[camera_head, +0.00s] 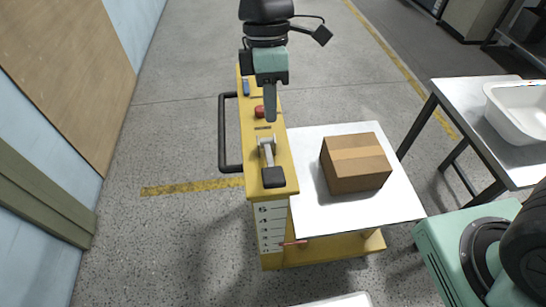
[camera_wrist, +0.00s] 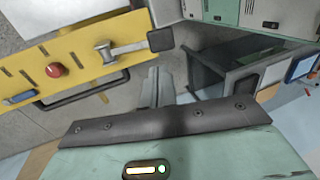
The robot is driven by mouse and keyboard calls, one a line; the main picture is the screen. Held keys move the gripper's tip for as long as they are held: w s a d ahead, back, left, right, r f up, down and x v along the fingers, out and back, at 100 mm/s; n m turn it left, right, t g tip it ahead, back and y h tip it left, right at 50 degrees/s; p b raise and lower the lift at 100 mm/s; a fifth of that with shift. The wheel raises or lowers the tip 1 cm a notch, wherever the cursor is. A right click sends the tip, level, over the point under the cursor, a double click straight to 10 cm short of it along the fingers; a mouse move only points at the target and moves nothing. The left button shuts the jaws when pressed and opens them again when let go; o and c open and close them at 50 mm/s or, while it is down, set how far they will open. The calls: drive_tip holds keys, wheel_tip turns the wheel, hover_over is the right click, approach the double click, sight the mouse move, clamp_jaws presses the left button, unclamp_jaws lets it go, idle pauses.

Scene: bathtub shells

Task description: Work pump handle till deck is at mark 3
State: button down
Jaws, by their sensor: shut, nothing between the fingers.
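The yellow lift cart (camera_head: 283,150) stands in the middle of the head view. Its pump handle (camera_head: 267,152), a grey lever with a black pad at its near end, sits on top of the yellow column; it also shows in the wrist view (camera_wrist: 125,48). The silver deck (camera_head: 318,205) carries a cardboard box. A white number scale (camera_head: 270,222) is on the column's front; a red pointer (camera_head: 294,243) sits near its lower end, its exact mark too small to read. My gripper (camera_head: 271,118) is shut and empty, above the column beyond the handle; its fingers also show in the wrist view (camera_wrist: 153,85).
The cardboard box (camera_head: 355,162) rests on the deck. A red button (camera_head: 259,111) and a black push bar (camera_head: 222,135) are on the column. A table with a white tub (camera_head: 518,110) stands at right. The floor left of the cart is clear.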

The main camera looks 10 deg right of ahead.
sight(274, 173)
drive_tip(key=p+x, duration=0.4)
drive_tip(key=x, duration=0.8)
drive_tip(key=shift+s+d+f, duration=0.1)
drive_tip(key=shift+f, duration=0.1)
